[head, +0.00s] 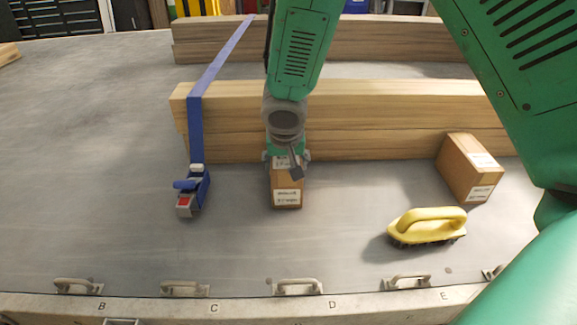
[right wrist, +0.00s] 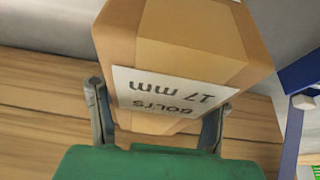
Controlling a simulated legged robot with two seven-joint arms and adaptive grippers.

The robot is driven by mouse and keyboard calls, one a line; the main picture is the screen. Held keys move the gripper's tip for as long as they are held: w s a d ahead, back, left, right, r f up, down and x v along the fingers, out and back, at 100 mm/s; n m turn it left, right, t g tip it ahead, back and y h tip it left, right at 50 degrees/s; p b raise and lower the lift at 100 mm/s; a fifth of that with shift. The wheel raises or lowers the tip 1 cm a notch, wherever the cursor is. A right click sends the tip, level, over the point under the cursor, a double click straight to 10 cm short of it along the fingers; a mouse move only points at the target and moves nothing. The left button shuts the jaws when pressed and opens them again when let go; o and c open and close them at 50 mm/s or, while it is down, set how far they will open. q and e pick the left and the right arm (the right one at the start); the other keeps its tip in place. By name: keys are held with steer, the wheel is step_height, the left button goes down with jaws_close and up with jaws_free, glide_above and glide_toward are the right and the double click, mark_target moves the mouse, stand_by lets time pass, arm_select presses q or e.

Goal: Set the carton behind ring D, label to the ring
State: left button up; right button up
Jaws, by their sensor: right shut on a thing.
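My right gripper (head: 287,158) is shut on a brown carton (head: 286,178), its fingers on either side of it. The carton is upright in front of the timber, behind ring D (head: 297,287) and slightly left of it, with bare deck between. A white label on the carton faces the front edge and ring D. I cannot tell whether the carton touches the deck. My left gripper is not in view.
Stacked timber beams (head: 390,115) lie close behind the carton. A blue strap with a ratchet (head: 192,192) is to its left. A yellow-handled brush (head: 428,226) and another carton (head: 468,167) are to the right. The deck (head: 90,170) at left is clear.

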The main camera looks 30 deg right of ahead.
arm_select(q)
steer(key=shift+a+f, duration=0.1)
arm_select(e)
steer(key=shift+w, duration=0.1)
steer(key=shift+d+f, duration=0.25)
steer(key=shift+d, duration=0.1)
steer(key=o, duration=1.7)
steer(key=shift+d, duration=0.15)
steer(key=shift+c, duration=0.2)
steer(key=shift+f, duration=0.1)
steer(key=shift+a+r, duration=0.3)
steer(key=shift+r, duration=0.1)
steer(key=p+v, duration=0.1)
steer(key=v, duration=0.4)
steer(key=p+v, duration=0.2)
steer(key=v, duration=0.3)
steer(key=shift+d+r+p, duration=0.15)
steer(key=shift+r+p, duration=0.1)
steer(key=shift+p, duration=0.05)
steer(key=shift+s+r, duration=0.4)
steer(key=shift+r, duration=0.05)
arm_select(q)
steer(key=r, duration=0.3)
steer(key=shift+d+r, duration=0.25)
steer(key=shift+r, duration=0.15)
arm_select(e)
steer(key=shift+a, duration=0.25)
